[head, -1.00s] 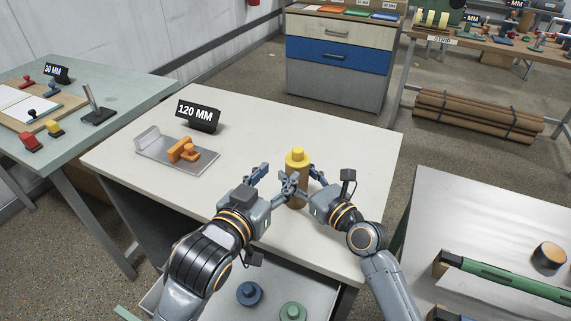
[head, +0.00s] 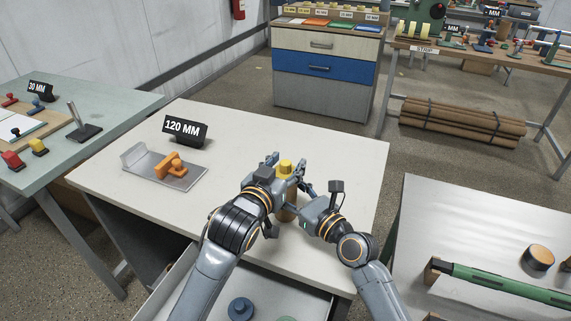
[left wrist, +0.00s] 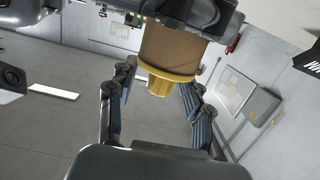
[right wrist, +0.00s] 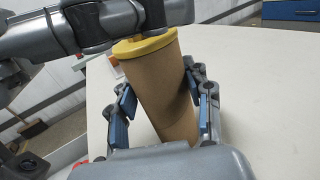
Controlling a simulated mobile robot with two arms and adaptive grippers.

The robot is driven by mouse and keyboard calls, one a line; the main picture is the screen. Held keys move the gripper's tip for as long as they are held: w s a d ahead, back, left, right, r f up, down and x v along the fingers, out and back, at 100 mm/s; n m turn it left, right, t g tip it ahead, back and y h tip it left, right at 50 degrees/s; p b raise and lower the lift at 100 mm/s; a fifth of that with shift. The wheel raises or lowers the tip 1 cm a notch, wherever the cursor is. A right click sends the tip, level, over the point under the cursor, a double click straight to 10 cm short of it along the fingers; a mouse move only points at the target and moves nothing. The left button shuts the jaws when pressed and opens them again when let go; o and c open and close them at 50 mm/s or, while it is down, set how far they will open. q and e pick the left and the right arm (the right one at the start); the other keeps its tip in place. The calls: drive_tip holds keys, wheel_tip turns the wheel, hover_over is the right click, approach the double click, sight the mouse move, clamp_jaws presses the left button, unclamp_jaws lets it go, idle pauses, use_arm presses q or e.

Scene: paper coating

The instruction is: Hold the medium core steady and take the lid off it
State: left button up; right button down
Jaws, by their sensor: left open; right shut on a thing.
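The medium core is a brown cardboard tube (right wrist: 160,95) standing on the white table, with a yellow lid (head: 286,167) on its top. In the right wrist view my right gripper (right wrist: 162,112) is shut on the tube, with a finger on each side of it. My left gripper (head: 283,168) is open at the height of the lid. In the left wrist view the yellow lid (left wrist: 163,84) with its knob lies between the spread fingers of that gripper (left wrist: 160,100), apart from them. In the head view the arms hide most of the tube.
An orange-handled tool on a metal plate (head: 190,177) and a 120 MM sign (head: 185,131) stand to the left on the white table (head: 240,135). An open drawer below the front edge holds a blue knobbed disc (head: 240,309) and a green one. The table behind the tube is clear.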

sight(286, 162)
use_arm(q)
clamp_jaws()
drive_tip(key=shift+r, duration=0.2)
idle(0.6)
drive_tip(key=shift+r, duration=0.9)
drive_tip(key=shift+r, duration=0.15)
drive_tip(key=shift+r, duration=1.9)
